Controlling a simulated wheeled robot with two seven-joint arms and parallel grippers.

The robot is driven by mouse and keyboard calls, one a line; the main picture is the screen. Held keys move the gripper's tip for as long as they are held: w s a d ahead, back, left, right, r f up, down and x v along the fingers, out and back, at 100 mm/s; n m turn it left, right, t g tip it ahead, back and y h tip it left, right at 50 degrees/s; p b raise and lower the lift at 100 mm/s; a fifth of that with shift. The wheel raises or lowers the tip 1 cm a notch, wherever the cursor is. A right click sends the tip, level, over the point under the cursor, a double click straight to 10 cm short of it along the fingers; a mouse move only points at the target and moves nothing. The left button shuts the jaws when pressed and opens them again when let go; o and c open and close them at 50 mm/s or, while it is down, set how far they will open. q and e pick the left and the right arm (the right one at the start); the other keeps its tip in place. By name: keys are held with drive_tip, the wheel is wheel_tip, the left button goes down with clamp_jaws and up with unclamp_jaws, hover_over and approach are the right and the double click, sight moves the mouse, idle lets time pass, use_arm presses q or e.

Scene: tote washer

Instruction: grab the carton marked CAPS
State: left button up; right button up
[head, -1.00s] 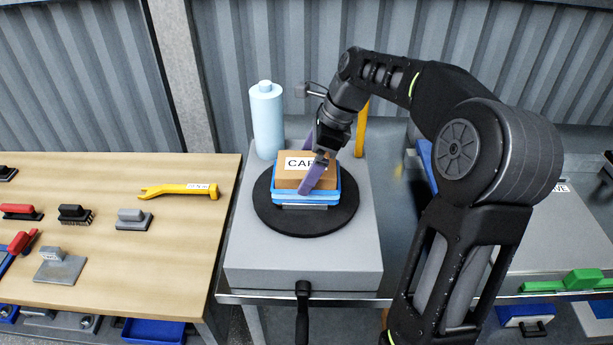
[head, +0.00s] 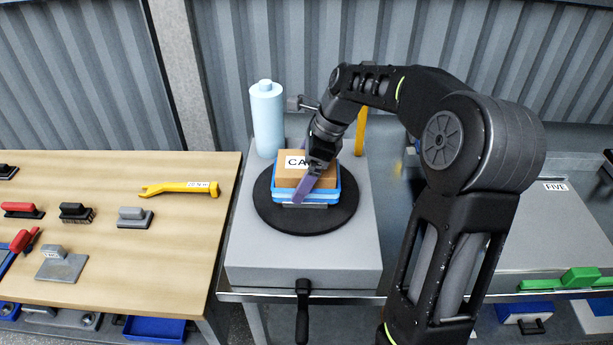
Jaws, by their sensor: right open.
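The carton marked CAPS (head: 293,170) is a brown box with a white label; only "CA" shows, the rest is behind my gripper. It sits in a blue tote (head: 281,194) on a black round turntable (head: 331,219). My right gripper (head: 307,185) is open, with purple fingers, in front of and over the right part of the carton. One finger points down near the tote's front rim; the other is mostly hidden. I cannot tell whether the fingers touch the carton. My left gripper is not in view.
A light blue bottle (head: 267,118) stands behind the turntable, and a yellow post (head: 361,132) is at its back right. A wooden table (head: 150,245) on the left holds brushes and a yellow tool (head: 180,189). A grey box labelled FIVE (head: 540,225) is at the right.

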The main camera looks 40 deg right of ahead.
drive_tip(key=shift+f, duration=0.1)
drive_tip(key=shift+c, duration=0.4)
drive_tip(key=c, duration=1.6)
wheel_tip(320, 180, up, 10)
drive_tip(key=shift+r+b, duration=0.2)
drive_tip(key=shift+b, duration=0.15)
